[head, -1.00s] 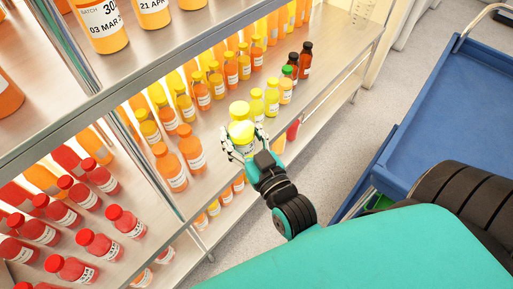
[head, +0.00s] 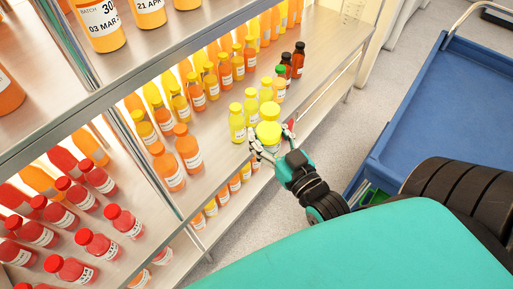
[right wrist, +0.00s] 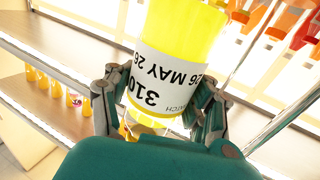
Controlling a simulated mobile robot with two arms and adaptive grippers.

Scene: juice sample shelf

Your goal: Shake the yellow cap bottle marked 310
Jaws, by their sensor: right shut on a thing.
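The yellow cap bottle marked 310 (head: 268,133) is in my right gripper (head: 273,148), at the shelf's front edge in the head view. In the right wrist view the bottle (right wrist: 180,45) fills the middle, tilted in the picture, its white label reading 310 and 26 MAY 26. The fingers of my right gripper (right wrist: 155,105) are shut around it, one on each side. Whether its base touches the shelf cannot be told. My left gripper is not in view.
Other yellow bottles (head: 237,122) stand close behind and left of the held one on the metal shelf (head: 222,163). A green-capped bottle (head: 279,84) and dark-capped bottles (head: 298,60) stand farther back. A blue cart (head: 430,110) is at the right, with open floor between.

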